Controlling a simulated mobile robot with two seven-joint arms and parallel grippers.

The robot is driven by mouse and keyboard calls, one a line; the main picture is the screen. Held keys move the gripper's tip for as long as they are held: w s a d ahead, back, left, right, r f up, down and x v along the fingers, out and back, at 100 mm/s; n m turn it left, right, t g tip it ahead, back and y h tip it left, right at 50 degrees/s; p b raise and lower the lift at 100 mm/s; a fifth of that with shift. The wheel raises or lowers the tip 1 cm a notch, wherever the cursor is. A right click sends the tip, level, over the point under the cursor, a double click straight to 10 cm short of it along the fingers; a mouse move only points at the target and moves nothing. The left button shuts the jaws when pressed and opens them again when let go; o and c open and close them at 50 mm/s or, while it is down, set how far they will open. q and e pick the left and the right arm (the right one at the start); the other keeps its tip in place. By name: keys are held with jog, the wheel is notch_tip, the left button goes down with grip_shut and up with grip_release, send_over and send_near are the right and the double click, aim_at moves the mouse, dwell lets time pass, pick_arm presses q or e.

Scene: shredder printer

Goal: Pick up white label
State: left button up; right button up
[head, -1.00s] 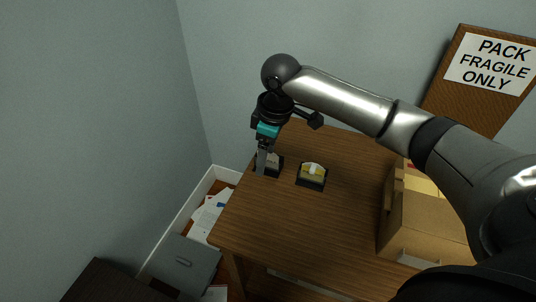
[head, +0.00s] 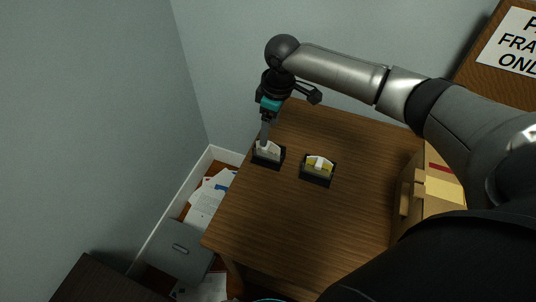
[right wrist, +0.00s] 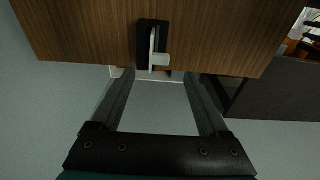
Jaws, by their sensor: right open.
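White labels (head: 270,151) stand in a small black holder (head: 267,163) on the wooden table, near its far left side. In the right wrist view the white label (right wrist: 158,60) sits at the black holder (right wrist: 145,32), just beyond and between the fingertips. My right gripper (head: 265,143) points down at the holder's back edge. In the right wrist view my right gripper (right wrist: 159,75) is open with nothing between its fingers. I cannot tell whether a finger touches the label. My left gripper is not in view.
A second black holder with yellow and white labels (head: 319,163) stands just right. A cardboard box (head: 440,190) is at the table's right. The middle of the wooden table (head: 300,215) is clear. Papers (head: 207,200) and a grey bin (head: 180,248) lie left below.

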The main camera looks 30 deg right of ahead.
aim_at(268, 145)
jog(key=f, duration=0.2)
jog(key=f+b, duration=0.1)
jog(key=f, duration=0.2)
jog(key=shift+w+a+b, duration=0.2)
jog(key=shift+b, duration=0.1)
jog(key=shift+f, duration=0.4)
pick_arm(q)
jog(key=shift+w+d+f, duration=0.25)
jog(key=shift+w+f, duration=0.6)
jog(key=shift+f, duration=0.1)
pick_arm(e)
jog(key=shift+c, duration=1.2)
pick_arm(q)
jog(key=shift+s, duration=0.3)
pick_arm(e)
jog(key=shift+w, duration=0.1)
jog(key=c, duration=0.9)
